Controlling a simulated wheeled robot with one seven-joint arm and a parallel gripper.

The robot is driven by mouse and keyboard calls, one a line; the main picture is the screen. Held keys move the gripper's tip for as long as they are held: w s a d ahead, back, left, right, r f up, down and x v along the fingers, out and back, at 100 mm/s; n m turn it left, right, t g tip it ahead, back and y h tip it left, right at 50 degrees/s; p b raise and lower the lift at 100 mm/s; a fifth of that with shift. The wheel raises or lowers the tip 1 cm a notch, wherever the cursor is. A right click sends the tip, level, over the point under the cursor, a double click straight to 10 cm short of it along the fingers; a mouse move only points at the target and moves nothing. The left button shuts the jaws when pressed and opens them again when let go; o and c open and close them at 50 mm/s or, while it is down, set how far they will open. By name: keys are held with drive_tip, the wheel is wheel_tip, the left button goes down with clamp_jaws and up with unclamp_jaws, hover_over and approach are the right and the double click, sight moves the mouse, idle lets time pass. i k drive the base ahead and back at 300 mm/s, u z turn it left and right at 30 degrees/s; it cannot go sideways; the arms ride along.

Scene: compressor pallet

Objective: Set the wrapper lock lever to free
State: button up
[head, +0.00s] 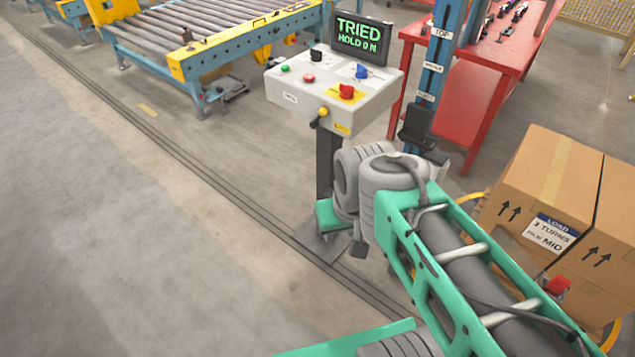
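A grey control box (330,112) stands on a dark post in the upper middle of the head view. My gripper's fingers are not in view. Nothing of mine visibly touches the lever.
The box top carries a red knob on a yellow plate (347,91), a blue knob (361,71), a black knob (317,55) and buttons. A screen (357,40) reads "TRIED HOLD ON". A blue mast (435,65), red table (485,60) and cartons (545,185) stand right. Left floor is clear.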

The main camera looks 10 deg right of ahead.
sight(323, 112)
drive_tip(key=u, duration=1.25)
drive_tip(key=i, duration=2.2)
drive_tip(key=z, duration=3.15)
drive_tip(key=k, duration=0.5)
drive_tip(key=z, duration=0.45)
drive_tip(key=i, duration=0.65)
drive_tip(key=u, duration=0.3)
